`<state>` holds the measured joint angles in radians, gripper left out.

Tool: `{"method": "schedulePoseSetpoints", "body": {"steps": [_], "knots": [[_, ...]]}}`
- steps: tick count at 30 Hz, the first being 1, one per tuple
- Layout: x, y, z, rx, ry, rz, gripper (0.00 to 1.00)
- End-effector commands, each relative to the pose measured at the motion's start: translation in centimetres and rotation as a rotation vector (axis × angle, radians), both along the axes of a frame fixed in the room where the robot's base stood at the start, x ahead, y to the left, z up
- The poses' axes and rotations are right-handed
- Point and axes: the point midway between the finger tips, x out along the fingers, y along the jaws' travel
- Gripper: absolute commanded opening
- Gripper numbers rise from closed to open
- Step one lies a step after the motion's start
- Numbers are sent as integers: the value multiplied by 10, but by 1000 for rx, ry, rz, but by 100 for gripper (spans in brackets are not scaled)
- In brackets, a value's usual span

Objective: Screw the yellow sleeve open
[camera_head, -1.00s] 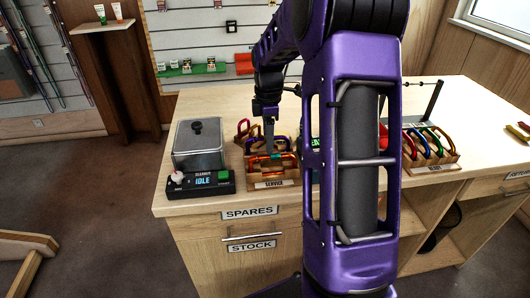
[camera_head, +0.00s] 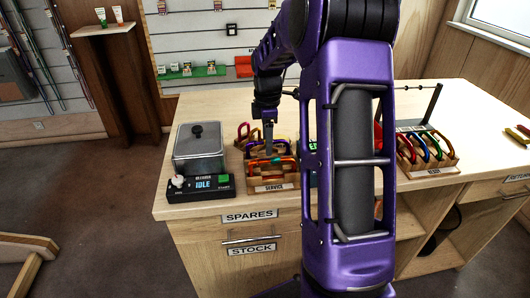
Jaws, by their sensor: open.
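A wooden rack labelled SERVICE (camera_head: 270,187) stands near the front edge of the bench and holds several carabiners, including an orange-red one (camera_head: 262,166) in front. More coloured carabiners (camera_head: 246,135) stand just behind it, partly hidden by my arm. My gripper (camera_head: 268,150) points down over the back of the SERVICE rack. Its fingers are open but small in view, and I cannot tell whether they touch a carabiner. I cannot make out the yellow sleeve here.
A cleaner unit (camera_head: 202,187) reading IDLE, with a grey lidded tank (camera_head: 198,150), stands close left of the rack. My arm hides the bench's middle. A READY rack (camera_head: 427,153) of carabiners stands right. Yellow and red items (camera_head: 519,133) lie at the far right.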

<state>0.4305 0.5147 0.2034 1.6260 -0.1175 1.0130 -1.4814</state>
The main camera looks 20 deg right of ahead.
Motion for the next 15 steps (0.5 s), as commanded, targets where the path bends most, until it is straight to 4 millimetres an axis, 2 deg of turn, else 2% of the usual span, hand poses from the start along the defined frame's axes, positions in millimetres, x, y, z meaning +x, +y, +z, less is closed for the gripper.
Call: {"method": "schedulePoseSetpoints", "body": {"steps": [15], "knots": [[4,-1,7,-1,-2,0,55]]}}
